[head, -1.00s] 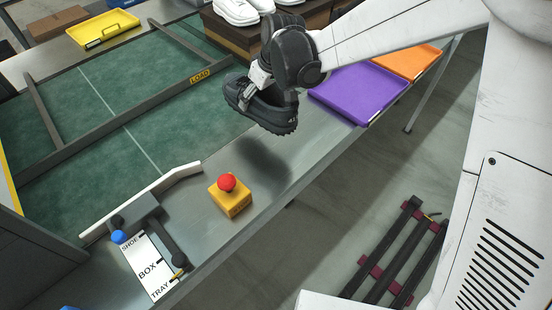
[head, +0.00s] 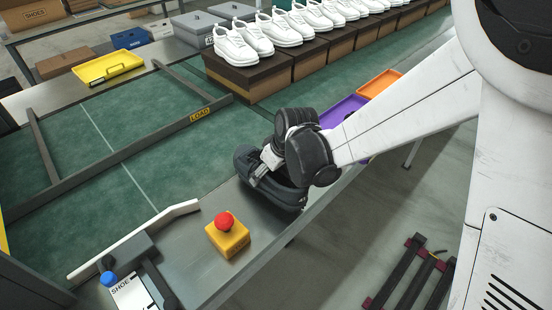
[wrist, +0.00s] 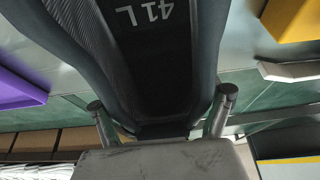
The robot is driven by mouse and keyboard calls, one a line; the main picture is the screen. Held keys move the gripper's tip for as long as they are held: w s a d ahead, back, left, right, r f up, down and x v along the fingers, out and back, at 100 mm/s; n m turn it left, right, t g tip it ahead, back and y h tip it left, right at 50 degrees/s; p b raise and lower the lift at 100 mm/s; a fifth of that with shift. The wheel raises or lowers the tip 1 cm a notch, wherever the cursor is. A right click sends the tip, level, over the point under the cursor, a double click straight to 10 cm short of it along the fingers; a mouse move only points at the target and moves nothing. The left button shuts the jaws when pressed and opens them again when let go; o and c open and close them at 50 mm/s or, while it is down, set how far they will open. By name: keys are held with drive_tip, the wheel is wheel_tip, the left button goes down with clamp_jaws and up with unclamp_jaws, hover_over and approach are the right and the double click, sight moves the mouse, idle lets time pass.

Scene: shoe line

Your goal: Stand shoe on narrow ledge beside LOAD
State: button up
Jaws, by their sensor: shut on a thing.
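A dark grey shoe (head: 284,196) is held sole down at the narrow metal ledge (head: 194,240) along the near side of the green belt. In the wrist view the shoe (wrist: 150,55) fills the middle, with "41 L" on its insole. My gripper (head: 265,165) is shut on the shoe, with a finger on each side in the wrist view (wrist: 162,100). The shoe is very close to the ledge; I cannot tell whether the sole touches it.
A yellow box with a red button (head: 228,236) stands on the ledge, left of and nearer than the shoe. A white angled guide (head: 135,240) lies farther left. Purple (head: 343,110) and orange (head: 380,84) trays are behind my arm. White shoes stand on boxes (head: 262,80) behind.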

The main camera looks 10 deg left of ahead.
drive_tip(key=shift+f, duration=1.45)
drive_tip(key=shift+f+b, duration=0.15)
drive_tip(key=shift+b, duration=0.2)
drive_tip(key=o, duration=1.7)
drive_tip(key=shift+o, duration=0.2)
